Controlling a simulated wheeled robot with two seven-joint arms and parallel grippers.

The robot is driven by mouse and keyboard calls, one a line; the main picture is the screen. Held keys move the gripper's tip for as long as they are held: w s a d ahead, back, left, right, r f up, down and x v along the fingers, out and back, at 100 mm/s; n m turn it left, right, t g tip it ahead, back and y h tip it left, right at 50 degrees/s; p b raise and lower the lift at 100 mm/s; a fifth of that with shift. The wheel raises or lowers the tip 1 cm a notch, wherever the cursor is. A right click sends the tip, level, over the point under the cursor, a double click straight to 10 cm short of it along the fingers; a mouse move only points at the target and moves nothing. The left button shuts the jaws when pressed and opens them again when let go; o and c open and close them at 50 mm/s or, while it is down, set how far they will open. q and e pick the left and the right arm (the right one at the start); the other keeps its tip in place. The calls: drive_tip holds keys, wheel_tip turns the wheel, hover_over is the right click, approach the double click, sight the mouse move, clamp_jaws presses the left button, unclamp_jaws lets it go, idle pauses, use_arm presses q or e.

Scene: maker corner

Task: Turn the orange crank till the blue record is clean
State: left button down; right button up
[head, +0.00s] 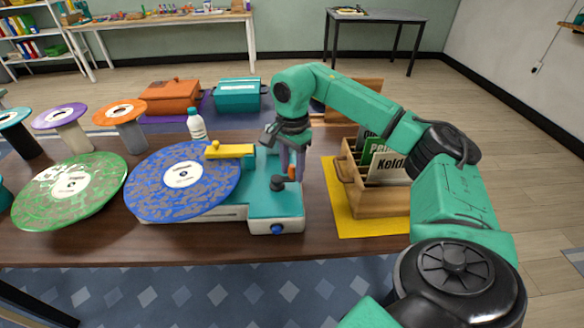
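The blue record (165,197) lies on the white and teal record machine (262,212). Grey-brown dirt patches cover much of its surface around a white label. A yellow arm (231,151) reaches over the record's far right edge. At the machine's right end, a small orange part (296,172), seemingly the crank, shows beside a dark round knob (278,184). My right gripper (291,168) points down at this end, its fingers overlapping the orange part. Whether they are closed on it is hidden. My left gripper is out of view.
A dirty green record (70,190) lies left of the machine. A white bottle (196,124) stands behind it. Several spool-shaped stands are at the back left. Orange (170,97) and teal (238,95) boxes stand behind. A wooden crate (372,201) of record sleeves is on the right.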

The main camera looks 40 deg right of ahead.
clamp_jaws()
